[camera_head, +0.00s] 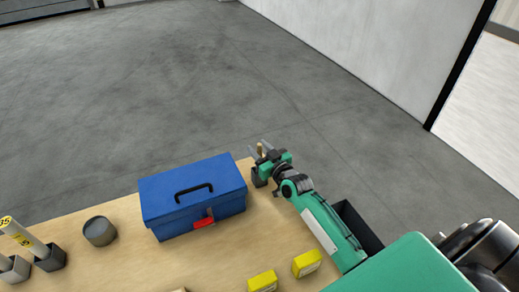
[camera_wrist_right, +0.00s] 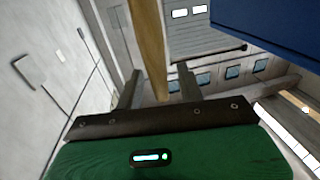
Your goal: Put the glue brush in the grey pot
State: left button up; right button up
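A grey round pot (camera_head: 99,231) stands on the table left of the toolbox. My right gripper (camera_head: 259,150) is beyond the toolbox's right side, near the table's far edge. A thin wooden stick, likely the glue brush's handle (camera_head: 261,150), shows between its fingers. In the right wrist view the wooden handle (camera_wrist_right: 149,45) runs from the top edge down between the two fingers (camera_wrist_right: 160,90). The fingers look spread, with a gap beside the handle. The brush's bristles are not visible. My left gripper is not in view.
A blue toolbox (camera_head: 194,199) with a red latch stands between the pot and my right gripper. Two yellow boxes (camera_head: 307,263) (camera_head: 262,281) lie at the front. Holders with pale tubes (camera_head: 50,257) stand at the left. The table (camera_head: 215,258) is bare before the toolbox.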

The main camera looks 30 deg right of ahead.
jog(key=shift+s, duration=0.25)
jog(key=s+d+b, duration=0.1)
jog(key=s+b, duration=0.2)
jog(key=s, duration=0.8)
jog(key=shift+s+d, duration=0.2)
jog(key=shift+s, duration=0.05)
